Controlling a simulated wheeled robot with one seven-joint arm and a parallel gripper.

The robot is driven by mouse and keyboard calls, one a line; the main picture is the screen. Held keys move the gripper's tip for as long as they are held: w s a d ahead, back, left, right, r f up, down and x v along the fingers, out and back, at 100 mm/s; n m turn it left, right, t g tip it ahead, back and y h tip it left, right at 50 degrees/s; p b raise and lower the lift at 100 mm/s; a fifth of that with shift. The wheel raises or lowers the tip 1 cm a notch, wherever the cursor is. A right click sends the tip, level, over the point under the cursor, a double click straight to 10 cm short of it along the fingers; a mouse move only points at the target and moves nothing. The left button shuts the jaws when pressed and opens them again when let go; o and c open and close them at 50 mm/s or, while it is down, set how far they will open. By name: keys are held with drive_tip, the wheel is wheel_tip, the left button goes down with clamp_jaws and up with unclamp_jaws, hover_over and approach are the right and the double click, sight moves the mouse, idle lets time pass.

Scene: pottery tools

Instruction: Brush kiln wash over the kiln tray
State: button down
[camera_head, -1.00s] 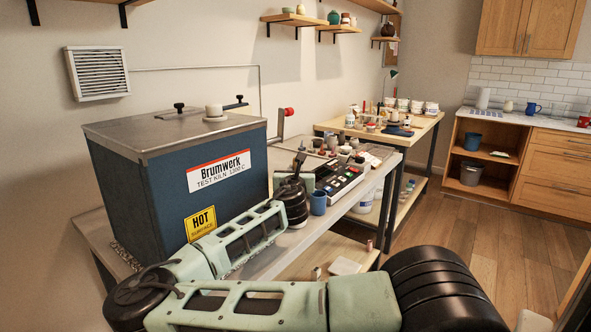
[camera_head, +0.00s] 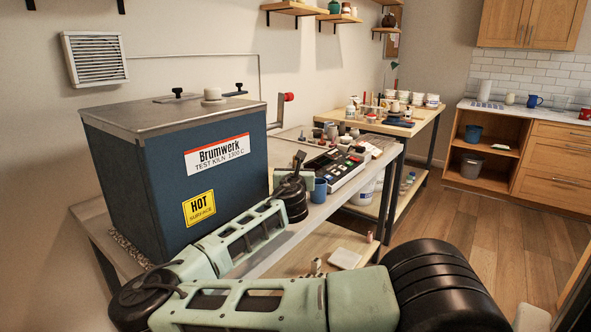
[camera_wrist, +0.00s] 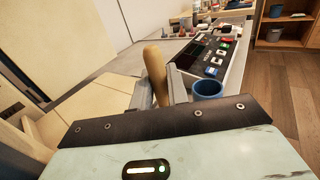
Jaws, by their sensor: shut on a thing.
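My gripper (camera_wrist: 158,98) is shut on an upright wooden handle (camera_wrist: 155,62) in the wrist view. The handle's lower end is hidden behind the gripper's dark plate, so no bristles show. A blue cup (camera_wrist: 208,88) stands just right of the gripper; it also shows in the head view (camera_head: 320,190). The blue kiln (camera_head: 170,170) stands at the left in the head view, its metal lid down. Pale cream slabs (camera_wrist: 98,96) lie left of the gripper in the wrist view; I cannot tell whether one is the kiln tray.
A control box with coloured buttons (camera_head: 337,170) sits beyond the cup on the grey bench. Small pots and jars crowd the bench behind it. A second wooden table (camera_head: 424,122) with cups stands farther back. Wooden floor (camera_head: 500,220) is open at the right.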

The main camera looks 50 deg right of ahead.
drive_tip(key=shift+r+p, duration=3.65)
drive_tip(key=shift+r, duration=0.75)
drive_tip(key=shift+f, duration=0.1)
drive_tip(key=shift+a, duration=0.1)
